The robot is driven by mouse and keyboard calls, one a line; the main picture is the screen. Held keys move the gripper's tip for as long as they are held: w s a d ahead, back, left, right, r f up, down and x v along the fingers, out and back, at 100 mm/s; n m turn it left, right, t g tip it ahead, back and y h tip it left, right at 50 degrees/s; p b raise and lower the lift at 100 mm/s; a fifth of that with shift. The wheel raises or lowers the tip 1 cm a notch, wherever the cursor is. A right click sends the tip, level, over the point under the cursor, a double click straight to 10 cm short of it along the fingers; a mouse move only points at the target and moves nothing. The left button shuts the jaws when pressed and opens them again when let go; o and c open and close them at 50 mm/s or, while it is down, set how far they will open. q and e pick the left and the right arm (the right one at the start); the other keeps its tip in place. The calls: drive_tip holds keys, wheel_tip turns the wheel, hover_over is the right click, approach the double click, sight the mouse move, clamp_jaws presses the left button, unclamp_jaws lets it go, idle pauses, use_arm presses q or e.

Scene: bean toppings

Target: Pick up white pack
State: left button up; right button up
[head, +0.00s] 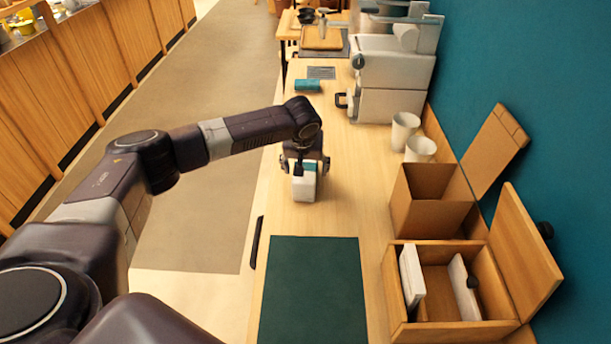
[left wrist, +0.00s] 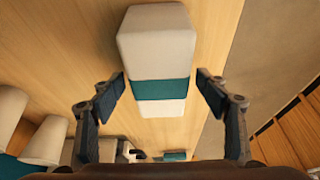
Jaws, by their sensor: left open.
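The white pack (head: 304,186) stands on the wooden counter, a white block with a teal band. In the left wrist view the pack (left wrist: 157,48) lies ahead, between and beyond the fingers. My left gripper (head: 305,165) is just behind and over the pack in the head view. In the left wrist view the left gripper (left wrist: 161,92) is open, with one finger to each side of the pack's banded end and gaps on both sides. Part of the pack is hidden by the gripper in the head view. My right gripper is not in view.
A dark green mat (head: 313,290) lies in front. An open wooden box (head: 447,330), a cardboard box (head: 425,215) and white cups (head: 404,130) line the right wall. A teal pack (head: 307,85) and a white machine (head: 390,80) are farther back.

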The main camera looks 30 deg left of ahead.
use_arm(q)
drive_tip(key=c, duration=1.4)
